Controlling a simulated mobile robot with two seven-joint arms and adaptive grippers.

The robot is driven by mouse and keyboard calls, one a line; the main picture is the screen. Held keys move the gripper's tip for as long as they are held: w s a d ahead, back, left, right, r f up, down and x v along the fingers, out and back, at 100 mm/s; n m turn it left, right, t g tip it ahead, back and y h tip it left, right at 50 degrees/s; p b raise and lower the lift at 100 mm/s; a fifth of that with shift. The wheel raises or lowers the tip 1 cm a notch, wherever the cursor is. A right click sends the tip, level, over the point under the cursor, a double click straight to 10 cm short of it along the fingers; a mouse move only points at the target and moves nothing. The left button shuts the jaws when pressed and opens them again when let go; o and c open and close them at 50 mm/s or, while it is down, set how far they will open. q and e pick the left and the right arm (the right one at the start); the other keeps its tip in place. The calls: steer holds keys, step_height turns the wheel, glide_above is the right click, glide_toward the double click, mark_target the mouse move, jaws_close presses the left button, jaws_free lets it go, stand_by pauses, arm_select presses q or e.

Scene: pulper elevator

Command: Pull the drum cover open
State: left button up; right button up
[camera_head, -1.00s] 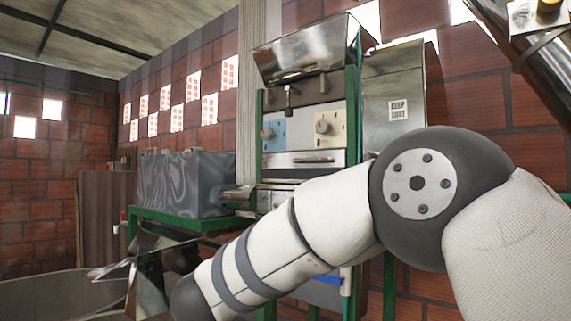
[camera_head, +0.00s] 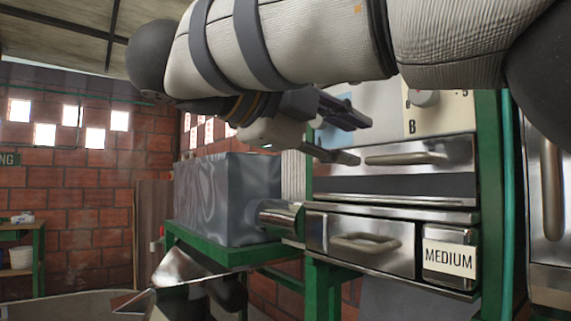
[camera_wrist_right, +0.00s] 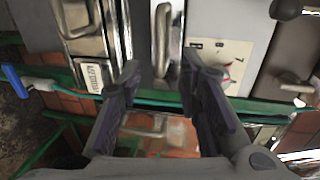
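A grey metal front panel, which looks like the drum cover (camera_head: 450,157), is flush in the machine in the head view. Its horizontal bar handle (camera_head: 405,158) sits just right of my right gripper's fingertips (camera_head: 360,140). The gripper is open, with one finger higher than the other, and holds nothing. In the right wrist view the open fingers (camera_wrist_right: 161,68) point at the machine, and the bar handle (camera_wrist_right: 162,38) shows beyond the gap between them. They look apart from it. My left gripper is not in view.
Below is a drawer with a handle (camera_head: 365,243) and a MEDIUM label (camera_head: 449,257). A knob panel (camera_head: 440,110) is above. A grey box (camera_head: 228,195) stands on a green frame at the left. A tall steel door (camera_head: 550,200) is at the right.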

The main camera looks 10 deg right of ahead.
mark_target(390, 158)
steer(key=x, duration=1.1)
steer(key=shift+s+d+f, duration=0.1)
steer(key=shift+s+d, duration=0.05)
jaws_close()
